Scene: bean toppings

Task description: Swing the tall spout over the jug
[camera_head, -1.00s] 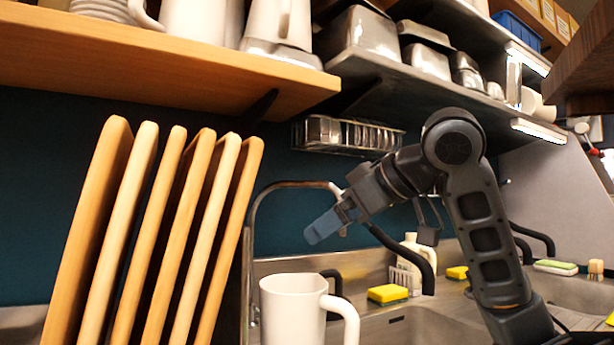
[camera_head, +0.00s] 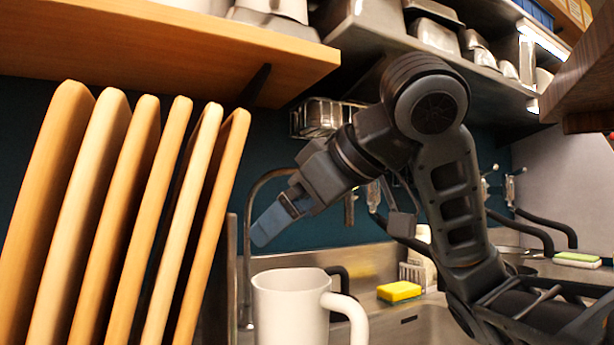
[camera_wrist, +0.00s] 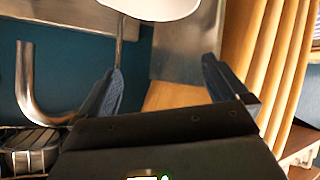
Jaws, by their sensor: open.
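The tall spout (camera_head: 248,215) is a thin chrome pipe that rises behind the jug and arches right behind my arm. In the wrist view, its curved end (camera_wrist: 26,85) is at left and its thin upright (camera_wrist: 118,45) near the middle; the arch between is partly hidden by my gripper. The white jug (camera_head: 290,305) stands upright in front of the spout's upright, handle to the right; its edge shows at the top of the wrist view (camera_wrist: 150,8). My gripper (camera_head: 268,224) is open and empty, above the jug and close to the spout's upright. Contact cannot be told.
Wooden boards (camera_head: 130,230) stand upright close on the left. A wooden shelf (camera_head: 150,50) and a metal shelf (camera_head: 400,60) hang above. A wire rack (camera_head: 325,117) is on the wall. A yellow sponge (camera_head: 399,291) lies at the sink, right of the jug.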

